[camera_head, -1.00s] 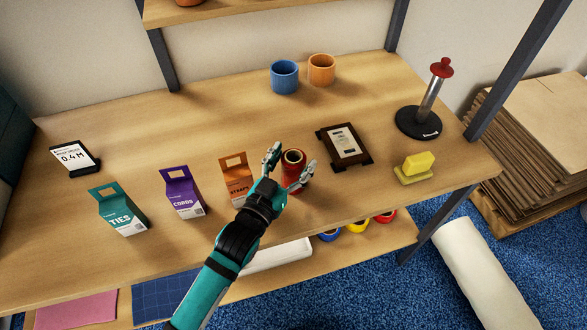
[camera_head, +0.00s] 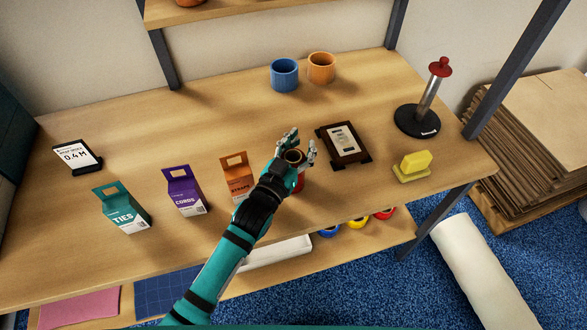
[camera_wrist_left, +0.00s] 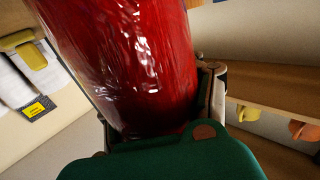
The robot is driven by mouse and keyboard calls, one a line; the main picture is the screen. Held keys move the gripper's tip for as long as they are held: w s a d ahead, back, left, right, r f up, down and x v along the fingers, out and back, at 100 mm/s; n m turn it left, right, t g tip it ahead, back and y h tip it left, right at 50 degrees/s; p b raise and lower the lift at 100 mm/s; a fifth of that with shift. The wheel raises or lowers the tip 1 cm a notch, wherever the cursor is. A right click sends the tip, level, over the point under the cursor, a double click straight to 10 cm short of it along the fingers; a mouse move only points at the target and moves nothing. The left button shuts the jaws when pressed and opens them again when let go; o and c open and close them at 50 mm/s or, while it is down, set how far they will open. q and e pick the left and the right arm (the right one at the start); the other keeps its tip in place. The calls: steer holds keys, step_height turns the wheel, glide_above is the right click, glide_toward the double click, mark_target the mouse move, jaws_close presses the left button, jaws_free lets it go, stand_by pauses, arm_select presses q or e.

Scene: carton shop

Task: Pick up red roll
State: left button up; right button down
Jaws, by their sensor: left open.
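The red roll (camera_head: 300,183) stands upright on the wooden table, mostly hidden behind my left gripper in the head view. Its brown core shows at the top. In the left wrist view the shiny red roll (camera_wrist_left: 140,65) fills the middle, very close to the palm and between the fingers. My left gripper (camera_head: 301,141) is open, with one finger on each side of the roll. Whether the fingers touch it I cannot tell. My right gripper is not in view.
An orange carton (camera_head: 237,178) stands just left of the gripper, with a purple carton (camera_head: 184,192) and a teal carton (camera_head: 123,208) farther left. A dark framed stand (camera_head: 343,144) is close on the right. A yellow block (camera_head: 414,165) lies farther right.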

arm_select(q)
jaws_close()
stand_by(0.3)
